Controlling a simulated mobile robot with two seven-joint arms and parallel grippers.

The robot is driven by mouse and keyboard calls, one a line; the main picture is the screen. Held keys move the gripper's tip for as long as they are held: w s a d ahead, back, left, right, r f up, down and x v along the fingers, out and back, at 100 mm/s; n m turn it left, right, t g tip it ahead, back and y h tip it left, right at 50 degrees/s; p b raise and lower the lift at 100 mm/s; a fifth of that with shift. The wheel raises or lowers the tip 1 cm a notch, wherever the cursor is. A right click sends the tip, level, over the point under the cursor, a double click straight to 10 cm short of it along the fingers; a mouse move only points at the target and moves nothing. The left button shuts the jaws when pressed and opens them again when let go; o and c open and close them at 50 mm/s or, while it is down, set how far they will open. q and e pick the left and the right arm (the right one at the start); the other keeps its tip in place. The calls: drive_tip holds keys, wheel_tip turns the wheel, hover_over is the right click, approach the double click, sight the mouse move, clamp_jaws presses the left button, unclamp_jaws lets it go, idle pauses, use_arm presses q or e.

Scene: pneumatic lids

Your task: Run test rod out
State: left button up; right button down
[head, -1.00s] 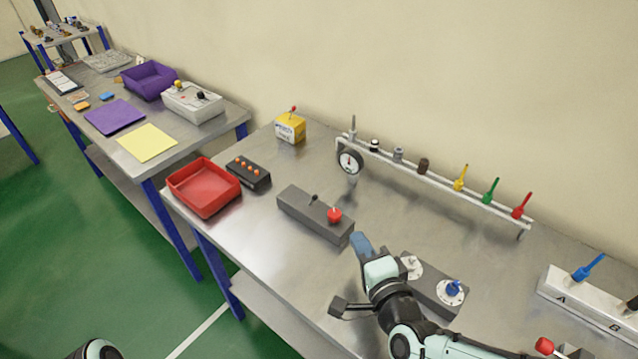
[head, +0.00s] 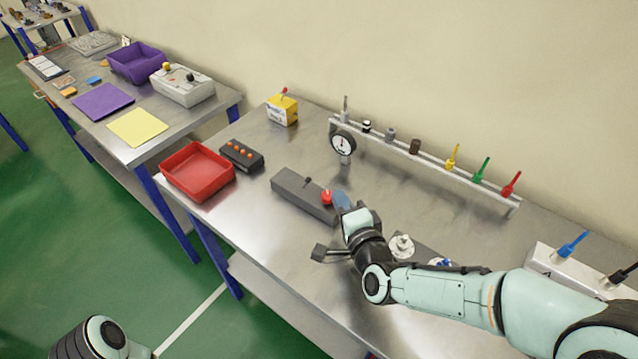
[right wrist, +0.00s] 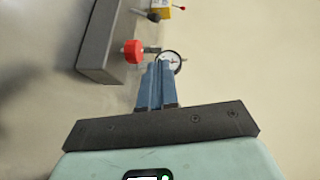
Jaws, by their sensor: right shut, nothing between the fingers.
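A dark grey block (head: 290,193) lies on the steel bench and bears a small black lever (head: 307,181) and a red knob (head: 327,197). No test rod can be told for sure. My right gripper (head: 342,200) is shut and empty, its blue fingers just right of the red knob. In the right wrist view the shut fingers (right wrist: 157,85) point at a spot just right of the red knob (right wrist: 132,51) on the grey block (right wrist: 100,45). Whether they touch it I cannot tell. My left gripper is out of view; only part of my left arm shows.
A rail (head: 430,165) with a gauge (head: 342,143) and several coloured valves stands behind. A red tray (head: 197,185), a black button box (head: 241,154) and a yellow box (head: 282,109) stand left. A white valve block (head: 545,260) is at right.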

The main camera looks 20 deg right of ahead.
sight(325, 196)
drive_tip(key=w, duration=0.3)
drive_tip(key=shift+w+a+f, duration=0.1)
drive_tip(key=shift+w+f, duration=0.2)
drive_tip(key=shift+w, duration=0.05)
drive_tip(key=shift+w+a+f+p, duration=0.25)
drive_tip(key=shift+w+a+p, duration=0.35)
drive_tip(key=shift+w+a, duration=0.3)
drive_tip(key=shift+w+a+f, duration=0.1)
drive_tip(key=shift+w+a, duration=0.25)
drive_tip(key=shift+a, duration=0.25)
